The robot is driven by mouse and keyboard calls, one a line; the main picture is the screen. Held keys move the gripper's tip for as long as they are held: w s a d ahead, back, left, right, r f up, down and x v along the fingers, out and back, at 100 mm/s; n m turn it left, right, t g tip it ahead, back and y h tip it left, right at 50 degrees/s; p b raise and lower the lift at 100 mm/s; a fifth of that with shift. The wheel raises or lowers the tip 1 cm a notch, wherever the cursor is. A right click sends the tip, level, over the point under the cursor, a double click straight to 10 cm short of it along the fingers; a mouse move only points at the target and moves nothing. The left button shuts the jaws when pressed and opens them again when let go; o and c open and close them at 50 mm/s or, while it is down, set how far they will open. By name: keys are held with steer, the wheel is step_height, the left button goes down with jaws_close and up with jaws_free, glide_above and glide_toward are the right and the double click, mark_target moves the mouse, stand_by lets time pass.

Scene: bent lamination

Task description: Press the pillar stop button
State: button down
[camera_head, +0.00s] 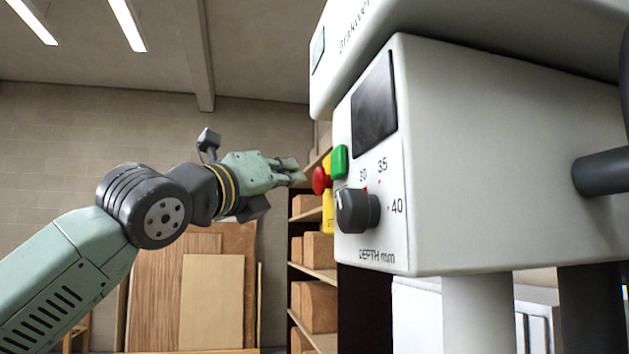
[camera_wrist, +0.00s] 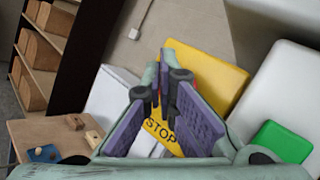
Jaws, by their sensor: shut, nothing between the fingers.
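The red stop button (camera_head: 320,181) sticks out of a yellow box (camera_head: 327,212) beside the white machine housing in the head view. In the wrist view the red button (camera_wrist: 208,72) is partly hidden behind my fingers, on the yellow box (camera_wrist: 228,82) lettered STOP. My gripper (camera_head: 301,178) is shut and empty. Its fingertips point at the button from the left, at about its height, with a small gap showing in the head view. In the wrist view my gripper (camera_wrist: 164,85) overlaps the button, and I cannot tell the depth between them there.
A green button (camera_head: 340,160) and a black depth knob (camera_head: 357,211) sit on the machine front, close to the red button. The white housing (camera_head: 480,160) fills the right. Wooden shelves (camera_head: 318,272) and leaning boards (camera_head: 210,300) stand behind.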

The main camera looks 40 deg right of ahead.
steer(key=shift+a, duration=0.1)
steer(key=a, duration=0.1)
steer(key=w+a+p, duration=0.1)
steer(key=a, duration=0.1)
steer(key=w+a, duration=0.1)
steer(key=shift+w+a, duration=0.1)
steer(key=shift+a, duration=0.05)
stand_by(0.8)
